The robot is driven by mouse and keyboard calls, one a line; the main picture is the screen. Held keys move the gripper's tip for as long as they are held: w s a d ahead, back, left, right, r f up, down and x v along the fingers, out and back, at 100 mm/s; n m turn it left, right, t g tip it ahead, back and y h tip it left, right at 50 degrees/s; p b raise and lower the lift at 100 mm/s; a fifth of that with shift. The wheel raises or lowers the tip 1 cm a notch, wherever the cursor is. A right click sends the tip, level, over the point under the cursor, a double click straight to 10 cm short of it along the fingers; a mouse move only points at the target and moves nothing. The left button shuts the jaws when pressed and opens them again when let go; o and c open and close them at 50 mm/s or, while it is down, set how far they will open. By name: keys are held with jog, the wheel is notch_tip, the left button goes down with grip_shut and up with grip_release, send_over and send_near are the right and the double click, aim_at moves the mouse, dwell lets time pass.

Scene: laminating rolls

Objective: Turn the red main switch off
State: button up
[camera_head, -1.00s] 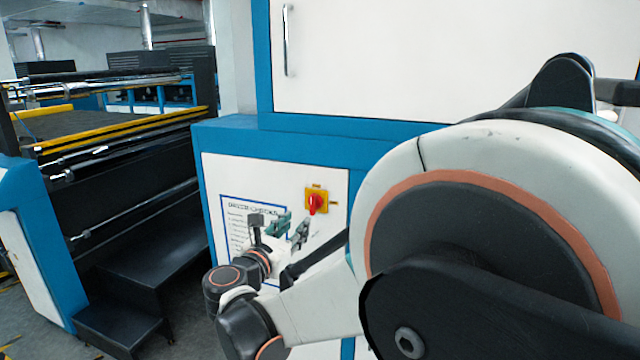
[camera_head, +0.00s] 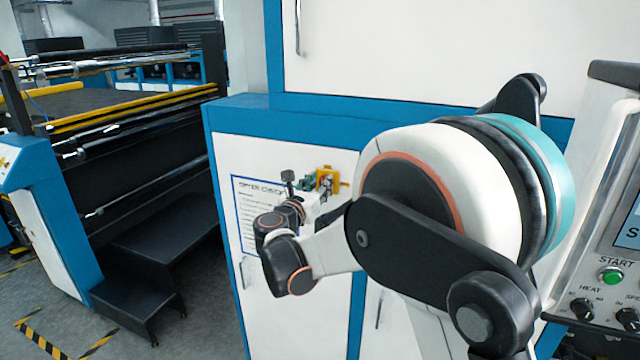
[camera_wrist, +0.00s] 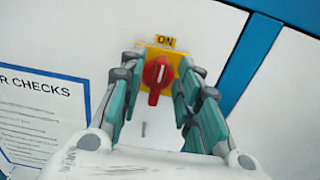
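The red main switch (camera_wrist: 157,76) is a rotary knob on a yellow plate (camera_wrist: 178,60), with an "ON" label (camera_wrist: 165,41) above it. In the wrist view its handle stands nearly upright, towards "ON". My gripper (camera_wrist: 160,68) is open, its teal-padded fingers to the left and right of the knob. A gap shows on the left side; I cannot tell if the right finger touches. In the head view the gripper (camera_head: 316,184) is at the yellow plate (camera_head: 338,184) and hides most of the knob.
A printed checks sheet (camera_wrist: 40,110) is on the white panel left of the switch. A blue frame edge (camera_wrist: 248,62) runs to its right. A control panel with a green START button (camera_head: 612,276) stands at the right. Black steps (camera_head: 150,250) are at the left.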

jog(key=shift+w+d, duration=0.2)
jog(key=shift+w, duration=0.2)
grip_shut()
jog(key=m+b, duration=0.2)
jog(key=m, duration=0.4)
jog(key=d+f+m+b, duration=0.1)
jog(key=m+b, duration=0.2)
jog(key=m, duration=0.3)
jog(key=f+m+b, duration=0.1)
jog(key=m+b, duration=0.1)
jog(key=m, duration=0.3)
jog(key=shift+s+d+m, duration=0.4)
dwell(0.5)
